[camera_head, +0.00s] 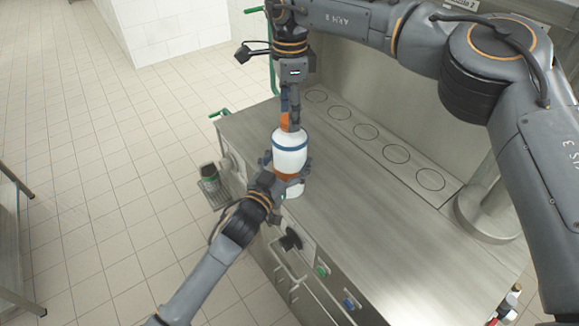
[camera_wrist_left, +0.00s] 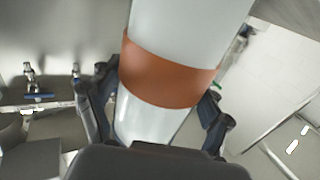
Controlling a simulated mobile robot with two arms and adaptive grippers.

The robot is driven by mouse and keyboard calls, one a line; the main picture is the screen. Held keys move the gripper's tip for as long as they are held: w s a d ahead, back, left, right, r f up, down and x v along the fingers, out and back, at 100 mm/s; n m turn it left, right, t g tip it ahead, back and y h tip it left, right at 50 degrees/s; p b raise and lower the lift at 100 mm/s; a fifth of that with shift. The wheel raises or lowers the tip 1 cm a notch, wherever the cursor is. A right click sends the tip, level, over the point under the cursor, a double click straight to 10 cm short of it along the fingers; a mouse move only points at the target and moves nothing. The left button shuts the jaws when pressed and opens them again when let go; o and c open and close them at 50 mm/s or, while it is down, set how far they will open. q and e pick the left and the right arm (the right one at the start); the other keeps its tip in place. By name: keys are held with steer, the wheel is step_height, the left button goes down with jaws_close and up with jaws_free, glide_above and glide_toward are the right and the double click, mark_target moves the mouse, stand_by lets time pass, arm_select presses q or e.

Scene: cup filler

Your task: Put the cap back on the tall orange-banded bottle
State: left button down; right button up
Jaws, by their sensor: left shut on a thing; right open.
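The tall white bottle (camera_head: 290,152) stands roughly upright near the counter's left edge, with a blue band near its top and an orange band lower down. The orange band shows large in the left wrist view (camera_wrist_left: 170,72). My left gripper (camera_head: 286,172) is shut around the bottle, its fingers on both sides at the orange band. An orange cap (camera_head: 285,122) is at the bottle's top, partly hidden by my right gripper (camera_head: 291,112). That gripper comes down from above, open, its fingers at the cap. I cannot tell whether the cap is fully seated.
The steel counter (camera_head: 370,225) is mostly clear to the right of the bottle. A raised ledge with several round holes (camera_head: 366,132) runs along its back. A dark cup-like item (camera_head: 210,178) is on a small drip grate at the left. Small bottles (camera_head: 508,304) stand at the lower right.

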steer(key=shift+f, duration=0.35)
jaws_close()
steer(key=m, duration=1.9)
steer(key=shift+o, duration=0.7)
jaws_free()
